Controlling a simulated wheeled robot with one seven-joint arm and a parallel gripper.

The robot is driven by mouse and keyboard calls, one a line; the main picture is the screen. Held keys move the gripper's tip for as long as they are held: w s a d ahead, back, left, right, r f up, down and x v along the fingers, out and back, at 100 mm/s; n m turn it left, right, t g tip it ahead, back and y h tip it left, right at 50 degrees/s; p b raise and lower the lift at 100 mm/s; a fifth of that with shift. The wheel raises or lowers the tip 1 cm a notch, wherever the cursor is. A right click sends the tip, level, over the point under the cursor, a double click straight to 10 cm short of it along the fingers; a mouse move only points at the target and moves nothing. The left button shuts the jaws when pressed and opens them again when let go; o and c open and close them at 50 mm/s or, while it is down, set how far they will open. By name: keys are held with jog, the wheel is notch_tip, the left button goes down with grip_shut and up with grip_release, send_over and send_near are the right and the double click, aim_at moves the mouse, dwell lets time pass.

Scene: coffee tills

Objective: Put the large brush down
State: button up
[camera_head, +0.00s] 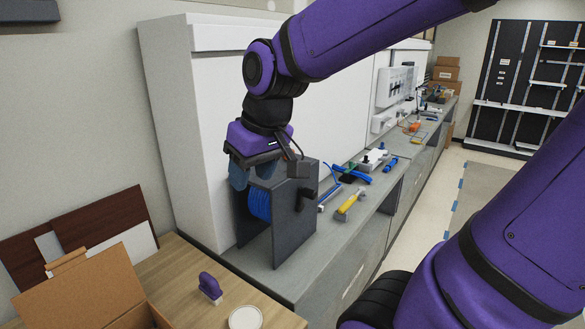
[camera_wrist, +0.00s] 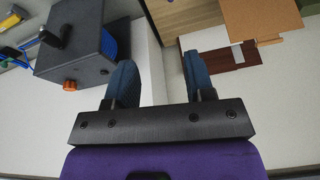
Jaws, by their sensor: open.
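My gripper (camera_head: 252,177) is open beside the white cabinet, above and next to the dark reel stand. In the wrist view its two blue fingers (camera_wrist: 159,65) are spread apart with nothing between them. A purple-handled thing with a pale base (camera_head: 210,287) stands on the wooden table (camera_head: 178,270), below and left of my gripper and well apart from it. It looks like a brush, but I cannot tell whether it is the large one. No brush shows clearly in the wrist view.
The dark stand (camera_head: 291,222) with a blue reel (camera_head: 259,204) is close to my gripper. A hammer (camera_head: 350,205) and blue tools lie on the grey bench. A cardboard box (camera_head: 95,288) and a round white thing (camera_head: 245,318) are on the wooden table. The white cabinet (camera_head: 185,120) rises behind.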

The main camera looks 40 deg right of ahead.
jog(key=s+d+r+m+t, duration=0.1)
jog(key=s+r, duration=0.2)
jog(key=s, duration=0.5)
jog(key=shift+s+d+h, duration=0.25)
jog(key=shift+s+h, duration=0.05)
jog(key=shift+h, duration=0.1)
jog(key=shift+o, duration=0.5)
dwell(0.9)
